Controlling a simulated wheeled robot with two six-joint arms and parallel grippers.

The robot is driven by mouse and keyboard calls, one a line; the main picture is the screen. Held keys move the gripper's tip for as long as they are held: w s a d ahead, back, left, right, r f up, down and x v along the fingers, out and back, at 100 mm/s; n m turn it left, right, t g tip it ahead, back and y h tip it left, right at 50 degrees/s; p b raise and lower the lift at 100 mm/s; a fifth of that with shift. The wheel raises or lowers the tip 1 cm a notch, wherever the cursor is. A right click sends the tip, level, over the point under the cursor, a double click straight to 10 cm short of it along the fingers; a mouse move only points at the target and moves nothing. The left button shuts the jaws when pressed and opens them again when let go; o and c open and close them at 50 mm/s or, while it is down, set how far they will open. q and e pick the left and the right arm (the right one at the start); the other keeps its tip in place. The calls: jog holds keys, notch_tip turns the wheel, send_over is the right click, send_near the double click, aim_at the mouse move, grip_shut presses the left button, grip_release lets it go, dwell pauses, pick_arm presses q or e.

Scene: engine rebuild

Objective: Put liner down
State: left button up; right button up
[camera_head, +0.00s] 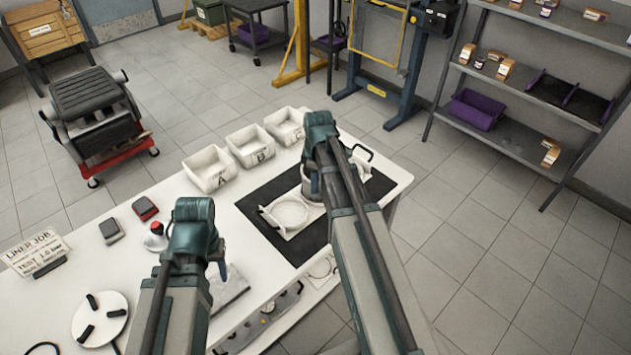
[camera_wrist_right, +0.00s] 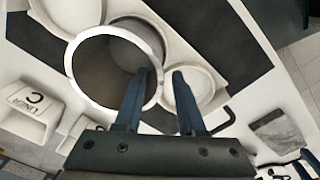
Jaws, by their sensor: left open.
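The liner (camera_wrist_right: 75,60) is an open-ended grey cylinder, seen from above in the right wrist view. In the head view its side (camera_head: 307,184) shows beside my right arm, over the dark mat. My right gripper (camera_wrist_right: 158,74) straddles its wall: one finger is inside the bore and the other outside. A gap shows between the outer finger and the wall, so the gripper looks open. The liner's bottom contact is hidden. A white holder (camera_head: 272,222) with round seats lies on the mat beside it. My left gripper (camera_head: 221,268) is open over the table's front side, its fingertips mostly hidden.
White bins A (camera_head: 207,170), B (camera_head: 250,146) and C (camera_head: 284,127) line the table's (camera_head: 185,305) back edge. The dark mat (camera_head: 257,205) lies in front.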

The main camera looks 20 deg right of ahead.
pick_arm(q)
jog(key=shift+r, duration=0.1)
pick_arm(e)
jog(key=shift+r, duration=0.1)
notch_tip(320, 180, up, 12)
jog(key=p, duration=1.2)
pick_arm(q)
notch_tip(320, 180, up, 12)
pick_arm(e)
jog(key=s+a+m, duration=0.3)
jog(key=s+a, duration=0.5)
jog(key=a, duration=0.3)
jog(key=s+a+m+g+h, duration=0.1)
jog(key=s+a+m, duration=0.3)
jog(key=s+a, duration=0.5)
jog(key=shift+s+a, duration=0.25)
jog(key=shift+a, duration=0.9)
pick_arm(q)
notch_tip(320, 180, down, 4)
jog(key=b, duration=0.4)
pick_arm(e)
notch_tip(320, 180, down, 4)
